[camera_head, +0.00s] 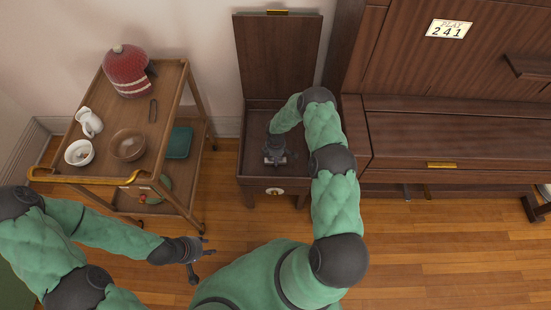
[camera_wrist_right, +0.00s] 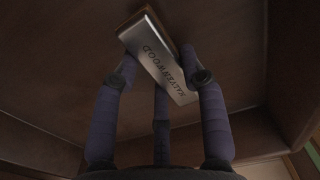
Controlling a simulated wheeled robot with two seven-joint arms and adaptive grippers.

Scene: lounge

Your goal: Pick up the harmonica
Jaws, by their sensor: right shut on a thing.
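The harmonica (camera_wrist_right: 160,62) is a silver bar with a brown edge and dark lettering, lying slantwise between the fingers of my right gripper (camera_wrist_right: 162,72) in the wrist view. The fingers are shut on it. In the head view my right gripper (camera_head: 275,155) reaches down inside an open wooden box seat (camera_head: 247,157); the harmonica is mostly hidden there. The box floor shows close behind the harmonica; I cannot tell whether they touch. My left gripper (camera_head: 198,256) is open and empty above the floor, left of my body.
The seat's lid (camera_head: 278,55) stands upright behind the box. An upright piano (camera_head: 430,135) is close on the right. A wooden trolley (camera_head: 163,110) on the left holds a red pot (camera_head: 128,72), a jug (camera_head: 89,122) and bowls. The floor between trolley and box is clear.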

